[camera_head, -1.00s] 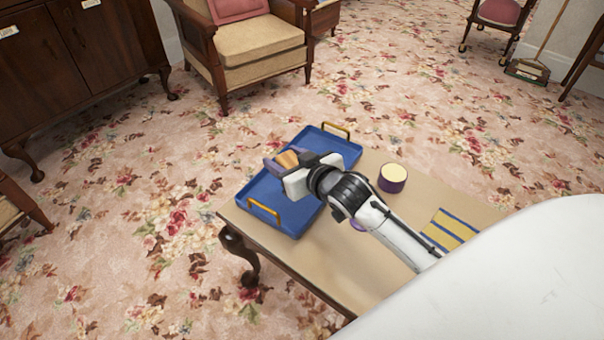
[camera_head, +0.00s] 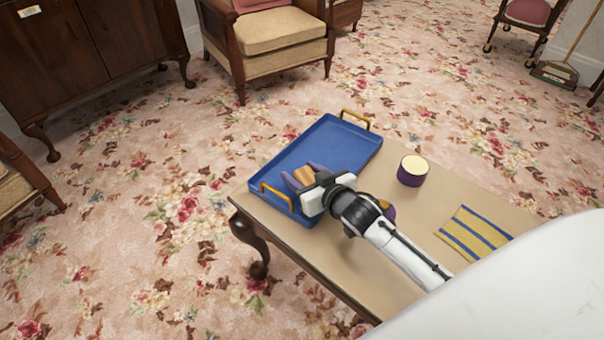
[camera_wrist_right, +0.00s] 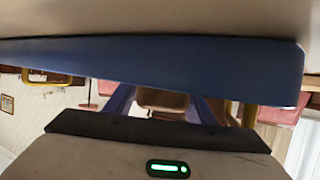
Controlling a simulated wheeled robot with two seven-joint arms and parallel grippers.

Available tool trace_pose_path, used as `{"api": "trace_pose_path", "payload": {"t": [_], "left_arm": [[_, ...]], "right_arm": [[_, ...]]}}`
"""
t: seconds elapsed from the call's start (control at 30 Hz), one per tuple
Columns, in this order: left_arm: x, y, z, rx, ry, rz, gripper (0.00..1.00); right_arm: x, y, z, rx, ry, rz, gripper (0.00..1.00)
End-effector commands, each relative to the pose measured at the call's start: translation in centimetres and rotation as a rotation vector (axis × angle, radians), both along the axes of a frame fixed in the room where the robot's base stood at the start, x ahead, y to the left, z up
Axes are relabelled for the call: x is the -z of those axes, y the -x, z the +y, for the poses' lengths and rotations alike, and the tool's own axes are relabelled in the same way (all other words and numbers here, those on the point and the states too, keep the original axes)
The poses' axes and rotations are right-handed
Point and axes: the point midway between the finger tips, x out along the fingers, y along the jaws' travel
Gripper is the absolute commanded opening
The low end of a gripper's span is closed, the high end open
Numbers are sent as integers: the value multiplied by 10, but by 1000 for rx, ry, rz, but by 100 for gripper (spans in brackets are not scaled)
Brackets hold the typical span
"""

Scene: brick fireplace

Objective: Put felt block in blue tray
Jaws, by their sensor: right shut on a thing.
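The felt block (camera_head: 304,174) is orange-brown and sits between the purple-blue fingers of my right gripper (camera_head: 302,177). The gripper is shut on it. The blue tray (camera_head: 335,147), with a yellow handle at each end, is on the table. In the head view the block appears over the near part of the tray, by the near handle; I cannot tell its height. In the right wrist view the block (camera_wrist_right: 163,100) shows between the fingers, partly hidden by the tray's blue wall (camera_wrist_right: 160,65). My left gripper is out of view.
A purple round container (camera_head: 412,172) with a cream top stands right of the tray on the tan table (camera_head: 400,235). A yellow-and-blue striped cloth (camera_head: 474,233) lies farther right. A purple and yellow object (camera_head: 388,209) is partly hidden behind my right wrist.

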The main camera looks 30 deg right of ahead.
Motion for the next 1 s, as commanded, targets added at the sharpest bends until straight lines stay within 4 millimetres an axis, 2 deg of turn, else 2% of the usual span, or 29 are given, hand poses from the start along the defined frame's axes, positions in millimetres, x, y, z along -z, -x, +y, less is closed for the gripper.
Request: {"api": "trace_pose_path", "payload": {"t": [0.1,0.13,0.2,0.23,0.6,0.77,1.0], "left_arm": [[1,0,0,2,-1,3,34],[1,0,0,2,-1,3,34],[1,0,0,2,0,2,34],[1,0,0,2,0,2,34],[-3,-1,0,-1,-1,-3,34],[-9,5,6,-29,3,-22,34],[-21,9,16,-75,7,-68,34]], "right_arm": [[4,0,0,0,-1,0,27],[3,0,0,0,-1,0,54],[3,0,0,0,0,0,66],[3,0,0,0,0,0,68],[-2,3,0,0,0,1,68],[-13,27,0,-1,0,3,68],[-34,76,-2,0,-1,3,68]]}}
